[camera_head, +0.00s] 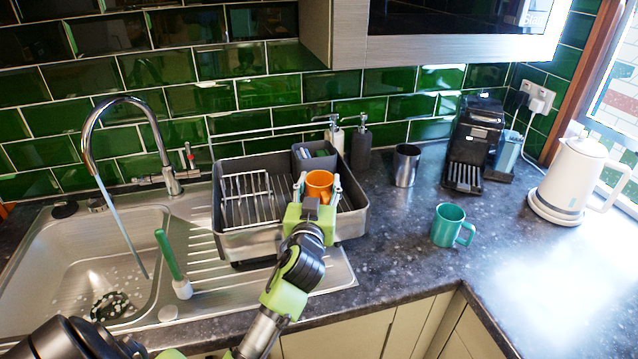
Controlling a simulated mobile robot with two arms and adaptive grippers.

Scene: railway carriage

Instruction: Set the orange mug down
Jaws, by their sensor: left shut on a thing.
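The orange mug (319,184) is between the fingers of my left gripper (317,190), at the right part of the grey dish rack (225,239). My left gripper is shut on the mug. The gripper's green body hides the mug's lower part, so I cannot tell whether its base touches the rack. My right gripper is not in view.
A teal mug (446,225) stands on the dark worktop (397,253) right of the rack. Behind are a metal cup (406,165), a coffee machine (474,146) and a white kettle (571,178). The sink (60,262) with running tap and a green-handled brush (170,258) are left.

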